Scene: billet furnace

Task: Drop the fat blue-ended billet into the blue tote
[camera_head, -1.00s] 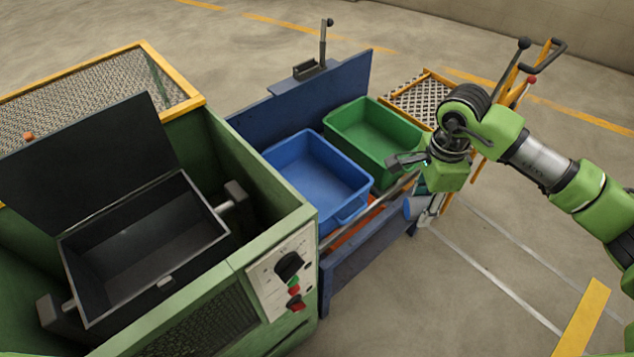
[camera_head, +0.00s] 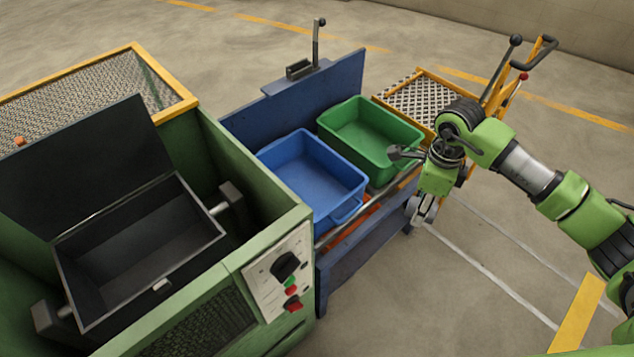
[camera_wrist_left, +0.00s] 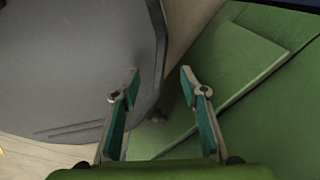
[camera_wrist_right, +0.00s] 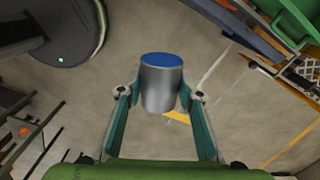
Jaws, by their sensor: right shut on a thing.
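The blue tote (camera_head: 312,180) stands on a blue bench in the middle of the head view and looks empty. In the right wrist view, a fat metal billet (camera_wrist_right: 161,88) with a blue end stands between the fingers of my right gripper (camera_wrist_right: 160,80), which is shut on it. In the head view my right gripper (camera_head: 409,181) is to the right of the blue tote, beside the green tote and near the bench's right end; the billet is hard to make out there. My left gripper (camera_wrist_left: 159,72) shows only in the left wrist view, open and empty.
A green tote (camera_head: 370,138) sits right behind the blue one. The green furnace (camera_head: 230,225), with a dark open-lidded box (camera_head: 140,255), stands at the left. A yellow-framed cart (camera_head: 425,97) is behind my right arm. The floor at the lower right is clear.

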